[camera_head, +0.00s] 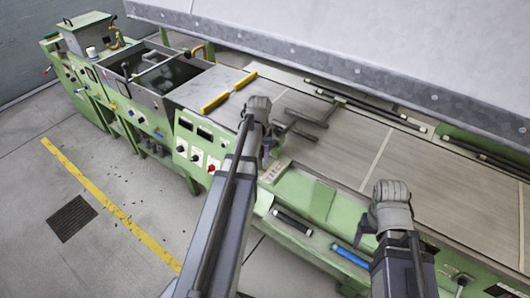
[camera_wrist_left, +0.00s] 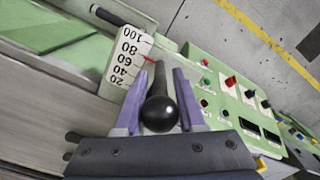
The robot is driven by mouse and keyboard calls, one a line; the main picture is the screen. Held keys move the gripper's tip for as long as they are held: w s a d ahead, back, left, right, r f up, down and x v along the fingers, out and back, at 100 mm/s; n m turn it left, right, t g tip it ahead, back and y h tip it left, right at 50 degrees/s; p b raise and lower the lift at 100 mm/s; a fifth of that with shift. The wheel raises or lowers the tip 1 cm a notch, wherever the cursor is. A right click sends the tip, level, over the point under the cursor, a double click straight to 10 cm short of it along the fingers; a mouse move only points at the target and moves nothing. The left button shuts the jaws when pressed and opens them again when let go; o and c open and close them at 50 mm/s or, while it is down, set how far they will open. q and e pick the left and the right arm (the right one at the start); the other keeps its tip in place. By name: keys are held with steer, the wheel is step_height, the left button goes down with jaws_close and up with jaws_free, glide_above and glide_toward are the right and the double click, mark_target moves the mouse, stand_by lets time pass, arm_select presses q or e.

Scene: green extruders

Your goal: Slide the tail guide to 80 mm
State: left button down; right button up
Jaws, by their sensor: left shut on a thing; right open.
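In the left wrist view, the tail guide's handle is a dark rod with a black ball knob (camera_wrist_left: 159,113). My left gripper (camera_wrist_left: 160,80) has its purple fingers on either side of the rod, shut on it. Beside it a white scale plate (camera_wrist_left: 128,58) is marked 20 to 100. A red pointer (camera_wrist_left: 150,60) lies between 60 and 80; the exact reading is too small to tell. In the head view, my left gripper (camera_head: 260,118) is at the belt's near edge and hides the handle. My right gripper (camera_head: 390,208) is open and empty, over the machine's near edge.
Grey bars (camera_head: 308,114) stand over the brown belt (camera_head: 345,150) just right of my left gripper. A control panel (camera_head: 198,142) with knobs stands to the left. A large grey hood (camera_head: 360,45) overhangs the back.

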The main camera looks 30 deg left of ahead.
arm_select(q)
steer(key=c, duration=0.5)
jaws_free()
steer(key=shift+r, duration=0.15)
step_height(320, 180, up, 8)
steer(key=p, duration=0.8)
steer(key=shift+f, duration=0.2)
steer(key=shift+f, duration=0.1)
